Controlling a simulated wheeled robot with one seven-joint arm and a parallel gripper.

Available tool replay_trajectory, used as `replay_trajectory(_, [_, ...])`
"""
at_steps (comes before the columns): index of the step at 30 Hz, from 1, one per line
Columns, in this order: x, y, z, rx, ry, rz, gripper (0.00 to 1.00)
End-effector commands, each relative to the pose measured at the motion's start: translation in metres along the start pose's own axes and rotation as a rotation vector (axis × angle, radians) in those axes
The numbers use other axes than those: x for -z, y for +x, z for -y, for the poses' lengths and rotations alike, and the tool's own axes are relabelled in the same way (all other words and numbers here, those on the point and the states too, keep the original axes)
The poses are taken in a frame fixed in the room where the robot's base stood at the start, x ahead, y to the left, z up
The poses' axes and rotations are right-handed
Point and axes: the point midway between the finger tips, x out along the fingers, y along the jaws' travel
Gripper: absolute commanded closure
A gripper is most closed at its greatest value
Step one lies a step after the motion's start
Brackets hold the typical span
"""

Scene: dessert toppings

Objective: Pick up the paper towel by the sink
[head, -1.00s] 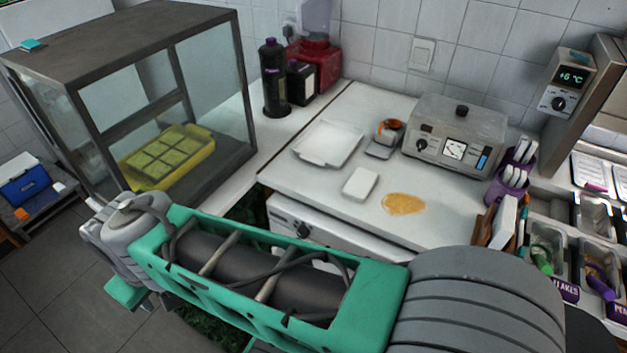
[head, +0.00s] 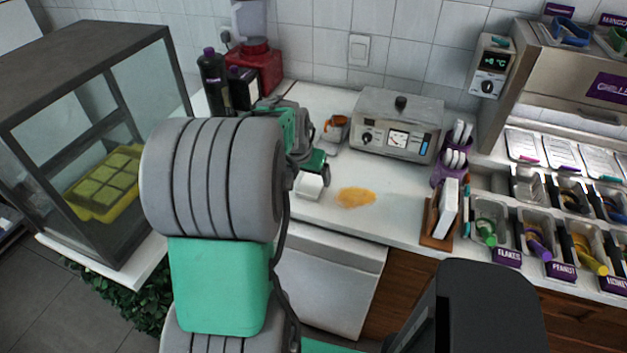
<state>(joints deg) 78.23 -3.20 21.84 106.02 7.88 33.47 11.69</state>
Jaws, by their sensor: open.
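A small white folded block (head: 309,188), which looks like the paper towel, lies on the white counter left of an orange spill (head: 355,197). My gripper (head: 316,170) is open, with its green and dark end over the far edge of this block. The fingers are small and partly hidden by my own arm, so I cannot tell whether they touch it. No sink shows in this view.
Dark bottles (head: 214,82) and a red blender base (head: 256,68) stand at the back left. A glass case (head: 90,130) is at left, topping tubs (head: 535,230) at right.

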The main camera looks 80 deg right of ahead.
Motion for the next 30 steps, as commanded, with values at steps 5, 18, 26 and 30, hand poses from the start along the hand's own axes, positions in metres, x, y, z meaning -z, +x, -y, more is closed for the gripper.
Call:
replay_trajectory(5, [0.001,0.025,0.001,0.0,-0.002,0.005,0.13])
replay_trajectory(18, [0.003,0.062,0.002,0.002,-0.003,0.0,0.13])
replay_trajectory(26, [0.003,0.062,0.002,0.002,-0.004,0.001,0.33])
replay_trajectory(30, [0.003,0.062,0.002,0.002,-0.004,0.001,0.45])
